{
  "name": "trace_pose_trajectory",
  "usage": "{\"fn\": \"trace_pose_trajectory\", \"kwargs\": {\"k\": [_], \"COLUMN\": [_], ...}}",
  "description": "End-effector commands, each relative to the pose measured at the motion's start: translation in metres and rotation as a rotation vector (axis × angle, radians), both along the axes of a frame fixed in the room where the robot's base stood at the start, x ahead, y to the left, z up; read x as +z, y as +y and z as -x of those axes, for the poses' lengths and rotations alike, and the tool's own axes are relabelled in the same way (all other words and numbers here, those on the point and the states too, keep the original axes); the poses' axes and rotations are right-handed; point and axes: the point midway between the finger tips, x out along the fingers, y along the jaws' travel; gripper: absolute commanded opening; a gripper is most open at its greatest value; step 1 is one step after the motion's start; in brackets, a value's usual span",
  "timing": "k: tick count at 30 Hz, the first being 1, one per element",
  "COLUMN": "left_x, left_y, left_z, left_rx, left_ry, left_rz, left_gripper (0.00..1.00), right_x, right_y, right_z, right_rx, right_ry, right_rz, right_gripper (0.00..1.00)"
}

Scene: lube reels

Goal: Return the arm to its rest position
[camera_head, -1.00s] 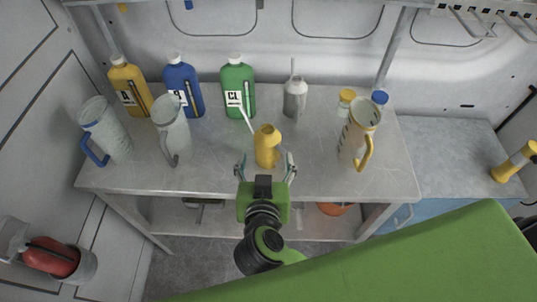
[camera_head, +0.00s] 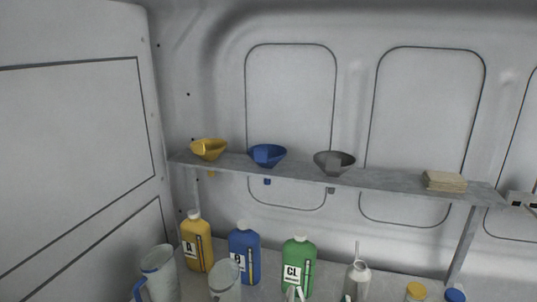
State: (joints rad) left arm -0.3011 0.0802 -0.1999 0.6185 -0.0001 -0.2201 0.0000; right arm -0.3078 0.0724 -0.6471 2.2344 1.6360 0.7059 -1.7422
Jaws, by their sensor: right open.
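The fingertips of my right gripper (camera_head: 319,297) just show at the bottom edge of the head view. They stand apart, one in front of the green bottle (camera_head: 298,262) and one by the grey spouted can (camera_head: 358,278). Nothing shows between them; the rest of the gripper and its arm is below the frame. A thin white piece beside the left fingertip may be a spout tip; I cannot tell. My left gripper is not in view.
A wall shelf (camera_head: 400,180) holds yellow (camera_head: 208,149), blue (camera_head: 267,155) and grey (camera_head: 334,162) funnels and a beige stack (camera_head: 444,181). Below stand a yellow bottle (camera_head: 197,242), a blue bottle (camera_head: 243,255) and clear jugs (camera_head: 159,275).

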Motion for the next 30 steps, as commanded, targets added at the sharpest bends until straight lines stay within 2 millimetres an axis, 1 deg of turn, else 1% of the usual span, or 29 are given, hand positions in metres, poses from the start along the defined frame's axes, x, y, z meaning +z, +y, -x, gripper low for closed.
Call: {"fn": "trace_pose_trajectory", "kwargs": {"k": [1, 3, 5, 7, 8, 9, 11, 12, 14, 15, 17, 18, 19, 20, 21, 22, 23, 24, 25, 27, 29, 30], "left_x": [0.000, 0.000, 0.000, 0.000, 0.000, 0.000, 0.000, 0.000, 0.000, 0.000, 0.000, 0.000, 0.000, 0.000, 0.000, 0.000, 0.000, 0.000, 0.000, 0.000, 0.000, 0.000], "left_y": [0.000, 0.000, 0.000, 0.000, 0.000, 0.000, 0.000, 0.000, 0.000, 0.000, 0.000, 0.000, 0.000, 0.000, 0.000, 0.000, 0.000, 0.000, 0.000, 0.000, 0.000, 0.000], "left_z": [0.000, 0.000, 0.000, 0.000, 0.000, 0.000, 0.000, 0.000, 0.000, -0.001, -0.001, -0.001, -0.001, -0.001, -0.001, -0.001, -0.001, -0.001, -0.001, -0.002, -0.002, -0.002], "left_rx": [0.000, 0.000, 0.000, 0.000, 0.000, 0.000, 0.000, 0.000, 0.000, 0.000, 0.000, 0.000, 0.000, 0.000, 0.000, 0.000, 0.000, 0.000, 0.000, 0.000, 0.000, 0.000], "left_ry": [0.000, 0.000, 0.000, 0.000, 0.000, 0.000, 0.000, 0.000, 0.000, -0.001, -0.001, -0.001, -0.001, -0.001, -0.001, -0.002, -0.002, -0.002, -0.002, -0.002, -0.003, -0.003], "left_rz": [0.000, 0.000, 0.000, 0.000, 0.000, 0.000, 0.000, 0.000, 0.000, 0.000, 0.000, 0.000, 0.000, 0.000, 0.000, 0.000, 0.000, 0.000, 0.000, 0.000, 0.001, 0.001], "left_gripper": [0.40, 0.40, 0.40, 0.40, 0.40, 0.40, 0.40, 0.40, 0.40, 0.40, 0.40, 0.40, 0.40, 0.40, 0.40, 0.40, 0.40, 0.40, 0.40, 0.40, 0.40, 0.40], "right_x": [0.019, 0.042, 0.053, 0.055, 0.052, 0.045, 0.028, 0.012, -0.016, -0.039, -0.074, -0.099, -0.118, -0.136, -0.158, -0.173, -0.186, -0.200, -0.209, -0.226, -0.237, -0.243], "right_y": [0.007, 0.025, 0.043, 0.065, 0.074, 0.085, 0.100, 0.107, 0.113, 0.113, 0.107, 0.098, 0.089, 0.078, 0.062, 0.049, 0.037, 0.020, 0.008, -0.019, -0.040, -0.054], "right_z": [0.003, 0.009, 0.017, 0.027, 0.031, 0.037, 0.045, 0.051, 0.058, 0.064, 0.072, 0.079, 0.085, 0.090, 0.098, 0.105, 0.111, 0.119, 0.126, 0.140, 0.153, 0.161], "right_rx": [0.061, 0.171, 0.275, 0.401, 0.456, 0.526, 0.626, 0.686, 0.760, 0.799, 0.839, 0.849, 0.850, 0.841, 0.821, 0.801, 0.776, 0.740, 0.711, 0.640, 0.576, 0.530], "right_ry": [-0.078, -0.170, -0.219, -0.237, -0.231, -0.212, -0.156, -0.100, 0.004, 0.089, 0.236, 0.345, 0.431, 0.516, 0.630, 0.710, 0.783, 0.870, 0.932, 1.056, 1.148, 1.206], "right_rz": [0.008, 0.031, 0.062, 0.107, 0.128, 0.158, 0.205, 0.234, 0.277, 0.302, 0.336, 0.353, 0.361, 0.369, 0.374, 0.375, 0.372, 0.369, 0.364, 0.351, 0.337, 0.327], "right_gripper": [0.67, 0.67, 0.67, 0.67, 0.67, 0.67, 0.67, 0.67, 0.67, 0.67, 0.67, 0.67, 0.67, 0.67, 0.67, 0.67, 0.67, 0.67, 0.67, 0.67, 0.67, 0.67]}}
